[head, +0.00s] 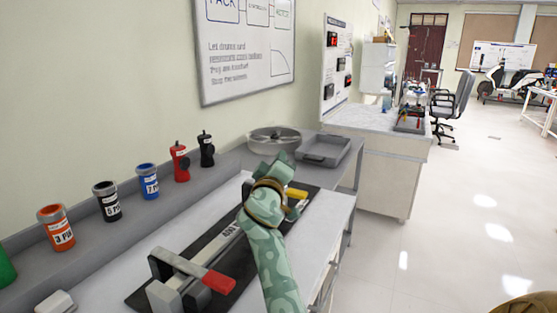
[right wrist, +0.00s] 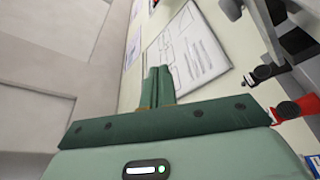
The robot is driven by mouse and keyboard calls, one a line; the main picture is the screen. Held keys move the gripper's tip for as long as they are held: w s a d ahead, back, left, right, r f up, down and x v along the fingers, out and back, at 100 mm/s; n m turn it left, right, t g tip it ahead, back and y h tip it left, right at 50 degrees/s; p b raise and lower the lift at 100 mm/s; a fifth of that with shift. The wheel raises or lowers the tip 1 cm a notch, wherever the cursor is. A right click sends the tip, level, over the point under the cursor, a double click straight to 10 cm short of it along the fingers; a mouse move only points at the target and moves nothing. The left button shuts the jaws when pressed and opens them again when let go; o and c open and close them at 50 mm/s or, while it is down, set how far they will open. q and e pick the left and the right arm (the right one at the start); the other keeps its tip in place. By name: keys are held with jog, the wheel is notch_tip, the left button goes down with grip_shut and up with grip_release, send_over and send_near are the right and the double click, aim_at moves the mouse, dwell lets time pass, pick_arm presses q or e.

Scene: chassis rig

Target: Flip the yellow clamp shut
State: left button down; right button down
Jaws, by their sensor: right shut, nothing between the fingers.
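The yellow clamp (head: 297,193) shows only in part in the head view, at the far end of the dark chassis rig (head: 140,297). My green right arm and wrist cover much of it. My right gripper stands over that end of the rig, and its fingers are hard to make out in the head view. In the right wrist view the two fingers of my right gripper (right wrist: 157,88) are together with nothing between them. The yellow clamp is not visible in that view. Whether the gripper touches the clamp, and how far the clamp is tipped, I cannot tell. My left gripper is not in view.
A red-handled clamp (head: 218,281) sits at the rig's near end. Labelled cans (head: 57,227) and red (head: 180,162) and black bottles (head: 206,149) line the back ledge. A round metal pan (head: 274,139) and a grey tray (head: 325,149) stand beyond. Floor at right is open.

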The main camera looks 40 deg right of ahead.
jog(key=v, duration=0.7)
jog(key=shift+a+p, duration=0.25)
jog(key=shift+p, duration=0.05)
jog(key=shift+s, duration=0.15)
jog(key=shift+f, duration=0.1)
dwell(0.3)
